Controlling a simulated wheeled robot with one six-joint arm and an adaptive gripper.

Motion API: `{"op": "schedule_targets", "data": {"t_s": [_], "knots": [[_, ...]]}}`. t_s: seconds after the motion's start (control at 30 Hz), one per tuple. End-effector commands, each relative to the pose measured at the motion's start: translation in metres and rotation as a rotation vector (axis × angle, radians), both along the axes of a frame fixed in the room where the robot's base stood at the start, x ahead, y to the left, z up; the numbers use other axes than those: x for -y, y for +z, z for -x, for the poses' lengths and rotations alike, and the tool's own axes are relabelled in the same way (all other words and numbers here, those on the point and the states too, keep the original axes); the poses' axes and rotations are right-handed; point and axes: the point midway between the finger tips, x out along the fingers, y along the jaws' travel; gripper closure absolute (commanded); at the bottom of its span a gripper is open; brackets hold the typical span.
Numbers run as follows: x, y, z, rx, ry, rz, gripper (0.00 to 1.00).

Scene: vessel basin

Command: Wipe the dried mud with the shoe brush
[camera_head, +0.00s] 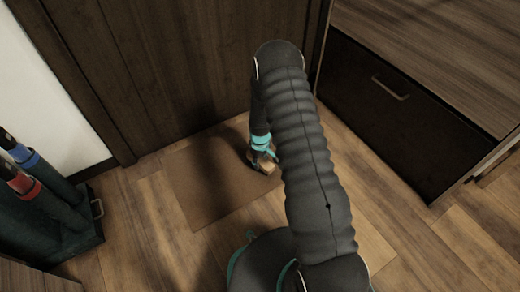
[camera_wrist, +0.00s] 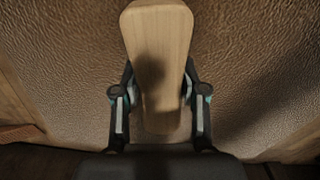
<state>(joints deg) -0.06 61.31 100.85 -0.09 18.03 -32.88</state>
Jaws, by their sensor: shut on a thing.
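The shoe brush (camera_wrist: 158,50) has a pale wooden body and sits between the two fingers of my gripper (camera_wrist: 160,108) in the wrist view. The fingers are shut on its sides. In the head view my gripper (camera_head: 262,152) points down over the right part of a brown mat (camera_head: 205,195), with the pale brush (camera_head: 266,167) low between its fingers. The brush's bristles are hidden, and I cannot tell whether they touch the mat. I cannot make out the dried mud; the brush, arm and shadows cover part of the mat.
A dark wooden door (camera_head: 170,60) stands behind the mat. A dark cabinet (camera_head: 385,105) with a handle is at the right. A dark green stand (camera_head: 45,225) holding blue- and red-banded umbrellas is at the left. Wooden floor (camera_head: 130,225) lies free between the stand and mat.

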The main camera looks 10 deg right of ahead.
Motion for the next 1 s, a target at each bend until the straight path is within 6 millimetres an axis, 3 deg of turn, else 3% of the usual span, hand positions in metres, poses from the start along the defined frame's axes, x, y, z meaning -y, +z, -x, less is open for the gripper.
{"op": "schedule_targets", "data": {"t_s": [0.03, 0.6, 1.0], "knots": [[-0.001, 0.010, -0.002, 0.004, 0.002, -0.001, 0.85], [-0.001, 0.060, -0.002, 0.004, 0.001, 0.000, 0.85], [-0.001, 0.064, -0.001, 0.003, 0.000, 0.001, 0.85]]}}
